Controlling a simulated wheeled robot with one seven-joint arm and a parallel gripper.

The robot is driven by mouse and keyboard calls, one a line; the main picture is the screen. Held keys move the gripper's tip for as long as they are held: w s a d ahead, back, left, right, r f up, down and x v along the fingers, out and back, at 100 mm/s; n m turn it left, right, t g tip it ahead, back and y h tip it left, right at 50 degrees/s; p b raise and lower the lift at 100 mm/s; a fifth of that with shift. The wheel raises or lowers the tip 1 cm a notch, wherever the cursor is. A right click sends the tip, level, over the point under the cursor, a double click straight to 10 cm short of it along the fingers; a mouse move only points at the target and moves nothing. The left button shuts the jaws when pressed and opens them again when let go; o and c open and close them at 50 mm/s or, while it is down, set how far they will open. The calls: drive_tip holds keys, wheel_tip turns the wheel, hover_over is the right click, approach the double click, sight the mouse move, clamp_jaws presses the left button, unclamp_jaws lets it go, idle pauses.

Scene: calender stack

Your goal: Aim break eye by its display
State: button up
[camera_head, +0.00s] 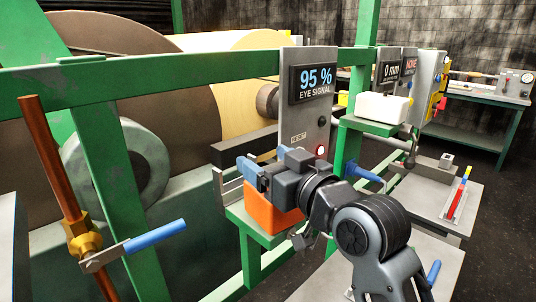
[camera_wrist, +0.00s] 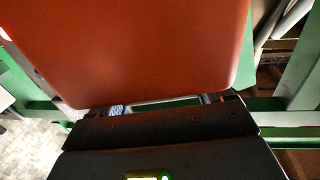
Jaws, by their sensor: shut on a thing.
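The break eye (camera_head: 272,214) is an orange housing at the green bracket in the middle of the head view. Its orange face (camera_wrist: 140,45) fills the upper part of the wrist view. My gripper (camera_head: 258,172) is shut on it from the upper right, with blue finger parts showing at its top. The fingertips and their exact contact are mostly hidden. The display (camera_head: 314,82) on the grey panel above reads "95 % EYE SIGNAL". A red lamp (camera_head: 320,151) glows low on that panel.
A green rail (camera_head: 150,72) crosses in front of the large rolls. A blue-handled valve lever (camera_head: 150,238) is at the lower left. Another display (camera_head: 390,71) reads "0 mm". A white box (camera_head: 383,107) sits on a green bracket. Grey side tables (camera_head: 425,195) stand to the right.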

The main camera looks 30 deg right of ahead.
drive_tip(key=o, duration=1)
drive_tip(key=shift+c, duration=0.2)
drive_tip(key=s+d+b, duration=0.1)
drive_tip(key=s, duration=0.6)
drive_tip(key=shift+s+b, duration=0.3)
drive_tip(key=shift+s, duration=0.05)
drive_tip(key=shift+d, duration=0.1)
